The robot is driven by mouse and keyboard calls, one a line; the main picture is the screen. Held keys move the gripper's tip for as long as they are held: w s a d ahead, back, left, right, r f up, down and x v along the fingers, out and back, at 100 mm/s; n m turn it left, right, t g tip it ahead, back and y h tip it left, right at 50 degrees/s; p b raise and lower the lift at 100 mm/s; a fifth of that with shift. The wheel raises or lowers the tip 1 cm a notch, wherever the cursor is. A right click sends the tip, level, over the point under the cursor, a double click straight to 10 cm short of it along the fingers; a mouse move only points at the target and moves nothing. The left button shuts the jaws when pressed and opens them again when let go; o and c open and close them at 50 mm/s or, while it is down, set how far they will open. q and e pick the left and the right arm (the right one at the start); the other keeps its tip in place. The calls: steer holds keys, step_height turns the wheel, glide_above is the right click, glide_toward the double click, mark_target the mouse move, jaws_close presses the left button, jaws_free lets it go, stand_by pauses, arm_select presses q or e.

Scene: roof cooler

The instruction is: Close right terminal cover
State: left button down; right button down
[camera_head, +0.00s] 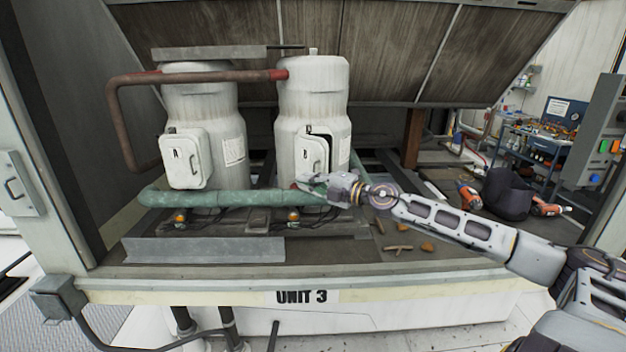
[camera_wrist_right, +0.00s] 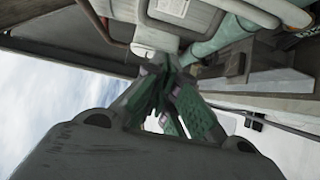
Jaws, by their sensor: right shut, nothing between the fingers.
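The right terminal cover (camera_head: 311,157) is a white panel with a dark handle on the front of the right white tank (camera_head: 312,85). It stands slightly ajar, with a dark gap along its top and right edge. My right gripper (camera_head: 301,183) is shut and empty, just below the cover's lower edge and near the green pipe. I cannot tell whether it touches the cover. In the right wrist view its fingers (camera_wrist_right: 163,72) are together, with white parts just beyond them. My left gripper is not in view.
The left tank (camera_head: 203,90) has its own cover (camera_head: 184,158), which looks closed. A green pipe (camera_head: 235,197) runs low across both tanks, and a rusty red pipe (camera_head: 200,77) above. Small loose pieces (camera_head: 398,248) lie on the unit's floor at right.

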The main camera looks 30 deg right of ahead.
steer(key=shift+w+d, duration=0.1)
steer(key=shift+d, duration=0.75)
steer(key=shift+d, duration=0.15)
steer(key=shift+d+y+b, duration=0.15)
steer(key=shift+y+b, duration=0.15)
steer(key=shift+b, duration=0.25)
steer(key=shift+d+n+y+b, duration=0.3)
steer(key=shift+d+n+b, duration=0.1)
steer(key=shift+b, duration=0.1)
